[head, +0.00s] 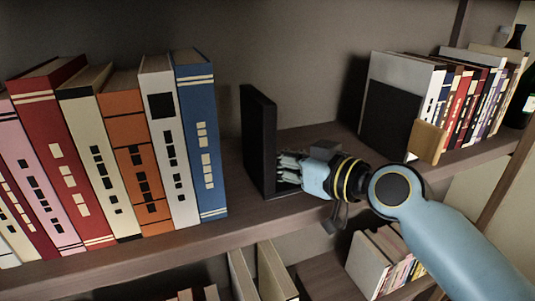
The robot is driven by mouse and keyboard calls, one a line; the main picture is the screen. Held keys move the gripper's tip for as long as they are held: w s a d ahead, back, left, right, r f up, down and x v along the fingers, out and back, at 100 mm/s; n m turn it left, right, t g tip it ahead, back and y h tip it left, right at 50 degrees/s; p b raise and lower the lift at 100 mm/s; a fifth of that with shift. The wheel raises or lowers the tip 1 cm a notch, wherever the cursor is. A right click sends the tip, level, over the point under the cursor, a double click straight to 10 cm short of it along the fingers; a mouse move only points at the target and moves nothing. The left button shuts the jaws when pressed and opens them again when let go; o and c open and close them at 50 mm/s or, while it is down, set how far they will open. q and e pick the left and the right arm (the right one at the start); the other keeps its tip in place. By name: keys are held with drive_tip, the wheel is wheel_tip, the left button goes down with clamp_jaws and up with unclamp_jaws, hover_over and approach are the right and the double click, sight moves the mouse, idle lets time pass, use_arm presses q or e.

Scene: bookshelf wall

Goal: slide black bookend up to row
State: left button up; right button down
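The black bookend (258,140) stands upright on the shelf board, to the right of a row of books. A gap of bare shelf lies between it and the blue book (199,135) at the row's right end. My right gripper (285,170) is at the right face of the bookend, low down, with its fingertips touching it or very close. Whether its fingers are open or shut is unclear at this size. The bookend's foot is partly hidden by the gripper. My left gripper is out of view.
The row holds several upright books, among them a white one (168,140) and an orange one (135,155). Farther right on the shelf (225,226) stand a dark panel (390,120), a small tan block (427,141) and more books. A dark bottle (527,105) is at the far right.

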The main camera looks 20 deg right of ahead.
sight(258, 167)
drive_tip(key=shift+a, duration=2.65)
drive_tip(key=shift+a+b, duration=0.3)
drive_tip(key=shift+a, duration=0.4)
drive_tip(key=shift+d, duration=1.9)
